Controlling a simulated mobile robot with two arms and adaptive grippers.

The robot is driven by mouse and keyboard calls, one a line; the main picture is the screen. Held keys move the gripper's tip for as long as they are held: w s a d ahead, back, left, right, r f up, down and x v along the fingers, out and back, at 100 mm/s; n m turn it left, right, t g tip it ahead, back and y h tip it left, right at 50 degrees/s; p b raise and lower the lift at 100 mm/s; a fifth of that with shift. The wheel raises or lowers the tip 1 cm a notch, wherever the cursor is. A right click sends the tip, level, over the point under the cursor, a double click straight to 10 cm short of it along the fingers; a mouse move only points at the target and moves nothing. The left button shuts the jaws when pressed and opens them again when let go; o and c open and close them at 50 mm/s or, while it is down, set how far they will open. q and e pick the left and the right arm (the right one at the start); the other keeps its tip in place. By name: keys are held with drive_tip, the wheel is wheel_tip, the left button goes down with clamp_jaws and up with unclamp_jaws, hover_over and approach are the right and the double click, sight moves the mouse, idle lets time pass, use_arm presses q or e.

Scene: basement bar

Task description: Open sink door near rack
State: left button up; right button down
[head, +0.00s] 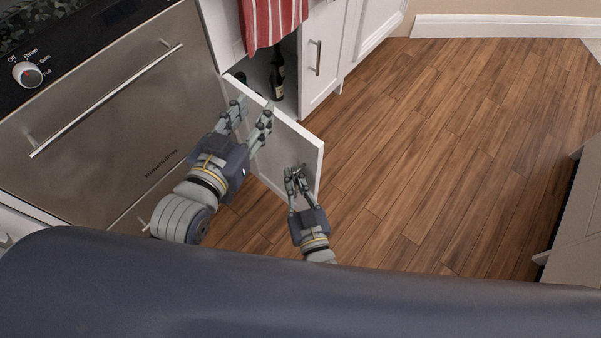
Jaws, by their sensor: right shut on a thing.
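The white sink cabinet door (278,146) stands swung open, out from the cabinet front. A dark bottle (277,78) shows inside the open cabinet. My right gripper (297,171) is at the outer face of the door, near its free end. Its fingers are close together, shut on what looks like the door handle, which they mostly hide. My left gripper (254,108) is higher, in front of the door near its top edge. Its fingers are spread with nothing seen between them.
A red striped towel (270,20) hangs above the opening. A shut white door with a metal handle (318,58) is to its right. A steel dishwasher (110,110) is at the left. Wooden floor (430,150) lies clear to the right, up to a grey cabinet (575,215).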

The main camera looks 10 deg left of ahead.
use_arm(q)
drive_tip(key=shift+s+a+f+g, duration=0.2)
drive_tip(key=shift+f+g, duration=0.1)
drive_tip(key=shift+f, duration=0.25)
use_arm(e)
drive_tip(key=shift+s+f, duration=0.25)
drive_tip(key=shift+s, duration=0.2)
drive_tip(key=c, duration=1.8)
unclamp_jaws()
drive_tip(key=shift+o, duration=0.5)
drive_tip(key=shift+s+r, duration=0.1)
use_arm(q)
drive_tip(key=shift+s+d+r, duration=0.1)
drive_tip(key=shift+d, duration=0.1)
use_arm(e)
drive_tip(key=shift+a, duration=0.1)
drive_tip(key=v, duration=1.2)
